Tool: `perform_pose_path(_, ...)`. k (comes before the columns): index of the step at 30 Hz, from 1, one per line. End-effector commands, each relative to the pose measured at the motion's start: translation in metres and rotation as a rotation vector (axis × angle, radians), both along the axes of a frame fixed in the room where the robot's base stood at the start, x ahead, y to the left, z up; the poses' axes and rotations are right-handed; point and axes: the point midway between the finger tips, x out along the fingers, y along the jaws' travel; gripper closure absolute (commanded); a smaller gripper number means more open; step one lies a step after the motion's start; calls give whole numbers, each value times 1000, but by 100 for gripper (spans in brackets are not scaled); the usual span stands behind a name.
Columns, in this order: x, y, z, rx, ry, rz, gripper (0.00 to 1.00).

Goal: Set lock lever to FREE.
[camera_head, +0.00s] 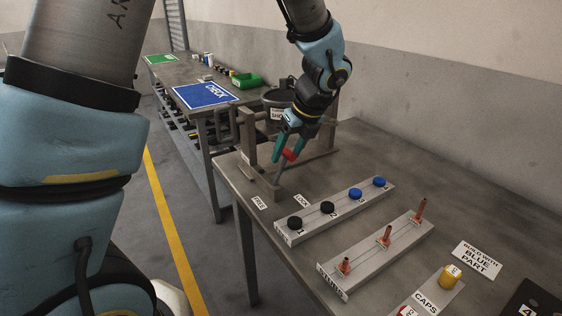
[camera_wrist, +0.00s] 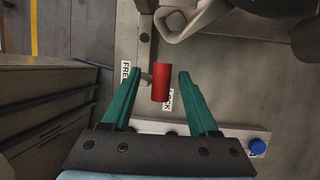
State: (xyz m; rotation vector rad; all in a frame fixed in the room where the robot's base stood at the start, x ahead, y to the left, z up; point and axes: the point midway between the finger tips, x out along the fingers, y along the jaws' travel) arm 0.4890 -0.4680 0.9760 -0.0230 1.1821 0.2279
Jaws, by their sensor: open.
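The lock lever has a red handle (camera_wrist: 168,81) that lies between my gripper's two open fingers in the wrist view. In the head view the red handle (camera_head: 289,155) shows beside my gripper (camera_head: 284,146), on a grey stem rising from the bench. The FREE label (camera_head: 260,202) and LOCK label (camera_head: 302,199) lie on the bench in front of the lever. In the wrist view, the FREE label (camera_wrist: 124,74) is left of the handle and the LOCK label (camera_wrist: 170,104) is partly behind it. I cannot tell whether a finger touches the handle.
A rack with black and blue caps (camera_head: 340,209) and a rack with copper-coloured parts (camera_head: 380,249) stand in front. A wooden frame (camera_head: 248,135) and dark pot (camera_head: 278,99) are close to my gripper. A second bench with a blue CHECK mat (camera_head: 206,95) stands behind.

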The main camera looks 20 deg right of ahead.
Motion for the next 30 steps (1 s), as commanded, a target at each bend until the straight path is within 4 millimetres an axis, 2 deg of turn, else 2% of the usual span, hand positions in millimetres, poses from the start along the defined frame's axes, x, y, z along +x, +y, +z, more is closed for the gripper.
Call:
perform_pose_path(3,7,4,-19,3,2,0,40)
perform_pose_path(9,14,7,-36,0,1,1,40)
perform_pose_path(20,15,7,-40,-2,0,1,41)
perform_pose_path(30,15,7,-40,-2,1,2,79)
